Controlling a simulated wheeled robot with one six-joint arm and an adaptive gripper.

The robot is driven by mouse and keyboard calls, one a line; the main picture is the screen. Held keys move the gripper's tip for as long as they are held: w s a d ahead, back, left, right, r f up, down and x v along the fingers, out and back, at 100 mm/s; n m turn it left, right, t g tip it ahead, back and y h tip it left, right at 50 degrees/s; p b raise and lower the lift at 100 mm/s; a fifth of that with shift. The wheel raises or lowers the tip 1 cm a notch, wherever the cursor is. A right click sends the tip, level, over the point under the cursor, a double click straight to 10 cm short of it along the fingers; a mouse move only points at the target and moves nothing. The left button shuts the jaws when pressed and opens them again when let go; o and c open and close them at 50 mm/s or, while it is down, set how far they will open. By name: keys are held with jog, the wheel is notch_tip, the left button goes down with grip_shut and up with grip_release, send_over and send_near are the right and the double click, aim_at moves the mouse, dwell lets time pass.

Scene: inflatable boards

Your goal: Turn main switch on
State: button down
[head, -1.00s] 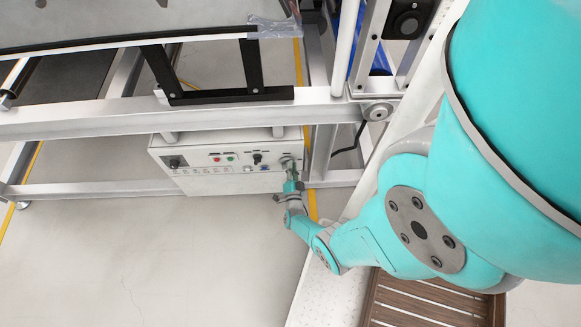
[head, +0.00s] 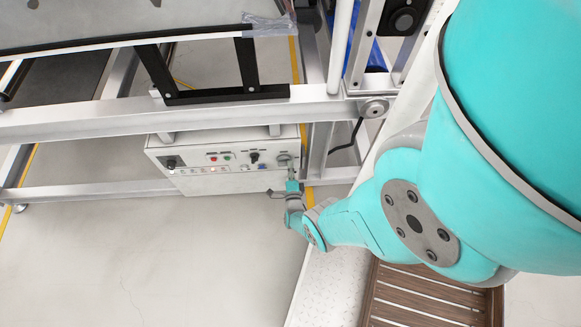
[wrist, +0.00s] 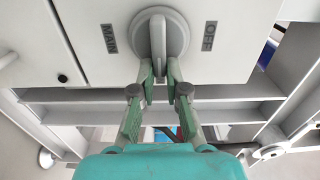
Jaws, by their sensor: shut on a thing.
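The main switch is a round grey knob with a raised grip bar (wrist: 158,36) on a white panel, between the printed words MAIN and OFF in the wrist view. Its bar stands upright in that picture. In the head view the switch (head: 283,157) is at the right end of the control box front (head: 222,184). My gripper (wrist: 160,72) is shut on the lower end of the bar, one finger on each side. In the head view my gripper (head: 291,174) is small at the box, and its fingertips are hard to make out.
Other knobs and buttons, among them a red button (head: 213,155) and a black knob (head: 254,157), sit left of the switch. A metal frame rail (head: 230,113) runs above the box. Open floor (head: 160,260) lies in front.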

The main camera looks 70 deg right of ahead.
dwell(0.4)
jog(key=c, duration=1.2)
grip_release()
jog(key=shift+v, duration=6)
